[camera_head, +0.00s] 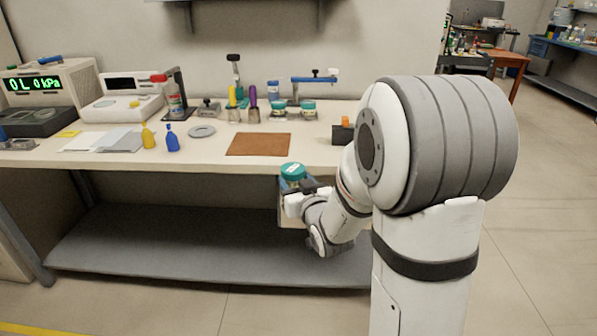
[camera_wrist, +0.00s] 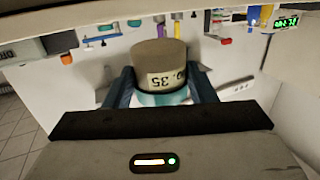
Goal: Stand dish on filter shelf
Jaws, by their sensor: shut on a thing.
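The dish (camera_head: 293,172) has a teal lid and shows in front of the bench's front edge in the head view. My gripper (camera_head: 305,190) is shut on it and holds it off the bench. In the wrist view the dish (camera_wrist: 159,68) sits between the two dark blue fingers of my gripper (camera_wrist: 162,82). Its grey-brown side carries a pale label with upside-down digits, and its teal band is nearest my palm. Two similar teal-lidded dishes (camera_head: 280,112) stand near the back of the bench by a blue-topped stand (camera_head: 315,79). I cannot tell which part is the filter shelf.
A brown mat (camera_head: 259,144) lies empty on the bench (camera_head: 215,154). A grey round plate (camera_head: 202,131), a yellow bottle (camera_head: 147,136) and a blue bottle (camera_head: 172,138) stand left of it. Upright tools (camera_head: 243,105) crowd the back. A dark block (camera_head: 342,133) is right of the mat.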

